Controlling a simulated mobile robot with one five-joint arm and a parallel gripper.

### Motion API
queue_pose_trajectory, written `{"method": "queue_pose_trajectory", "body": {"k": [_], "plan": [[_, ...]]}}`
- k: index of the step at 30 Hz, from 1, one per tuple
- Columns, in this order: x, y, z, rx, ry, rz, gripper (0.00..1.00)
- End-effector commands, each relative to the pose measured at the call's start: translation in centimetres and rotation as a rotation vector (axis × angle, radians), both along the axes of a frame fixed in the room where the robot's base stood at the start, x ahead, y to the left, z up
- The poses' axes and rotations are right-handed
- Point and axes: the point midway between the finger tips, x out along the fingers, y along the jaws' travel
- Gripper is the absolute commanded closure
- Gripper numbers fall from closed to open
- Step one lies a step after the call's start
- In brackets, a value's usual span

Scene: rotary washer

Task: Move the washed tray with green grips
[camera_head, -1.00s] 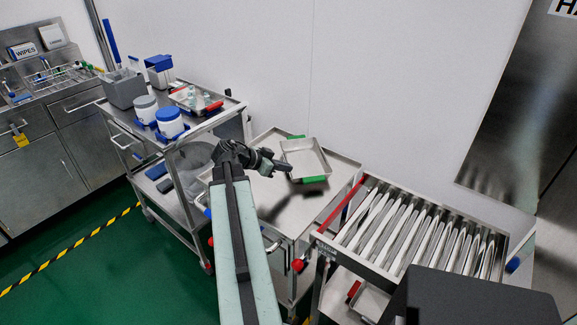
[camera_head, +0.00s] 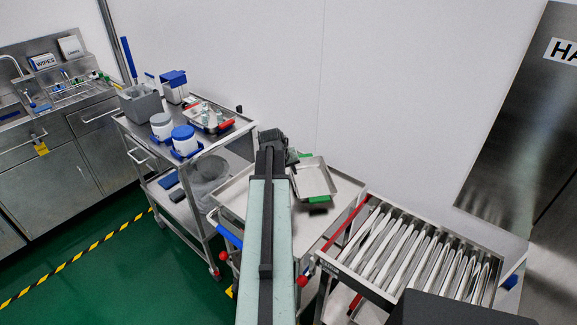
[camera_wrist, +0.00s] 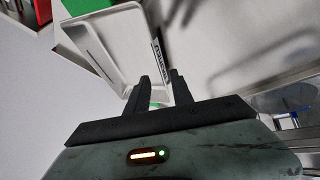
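The grey metal tray with green grips (camera_head: 313,180) sits on the top of a low steel cart. One green grip shows on its near side (camera_head: 319,199) and one at its far side. My gripper (camera_head: 285,152) is at the tray's far left side, mostly hidden behind my own arm. In the wrist view the tray (camera_wrist: 110,38) fills the upper left, with a dark-lettered label on its rim. My two fingers (camera_wrist: 160,88) stand apart with a gap between them. A bit of green shows at the fingers, partly hidden. I see no grip on the tray.
A roller conveyor (camera_head: 410,245) with a red end bar stands to the right of the steel cart (camera_head: 285,222). A higher trolley (camera_head: 212,142) with tubs and a tray with red grips stands left. A white wall is close behind.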

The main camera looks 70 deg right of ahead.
Motion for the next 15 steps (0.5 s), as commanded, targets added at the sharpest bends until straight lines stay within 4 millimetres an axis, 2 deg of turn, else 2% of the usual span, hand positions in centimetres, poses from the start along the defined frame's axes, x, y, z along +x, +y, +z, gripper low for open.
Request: {"method": "queue_pose_trajectory", "body": {"k": [11, 15], "plan": [[0.1, -0.1, -0.1, 0.003, 0.003, 0.021, 0.72], [0.1, -0.5, -0.9, 0.002, 0.002, 0.02, 0.72]]}}
